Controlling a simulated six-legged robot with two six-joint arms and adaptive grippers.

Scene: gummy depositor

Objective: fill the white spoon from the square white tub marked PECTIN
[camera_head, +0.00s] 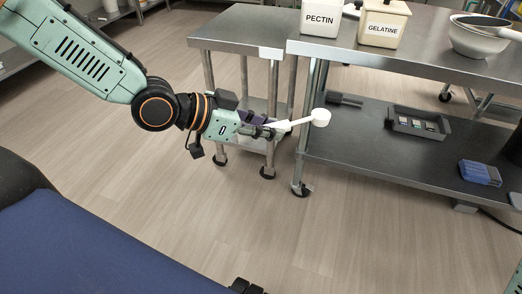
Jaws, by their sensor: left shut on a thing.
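My left gripper (265,130) is shut on the handle of the white spoon (319,117). The spoon points right, its bowl in front of the steel table's edge and lower than the table top. Whether the bowl holds anything cannot be told. The square white tub marked PECTIN (320,22) stands on the table top, at the top of the view and cut off by its upper edge. Its opening is out of view. My left gripper is apart from the tub, below and to its left. My right gripper is not clearly in view.
A cream tub marked GELATINE (384,26) stands right of the PECTIN tub. The lower shelf (365,152) bears a grey tray (417,124) and a blue box (480,173). A smaller steel table (235,28) adjoins on the left. Open floor lies below.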

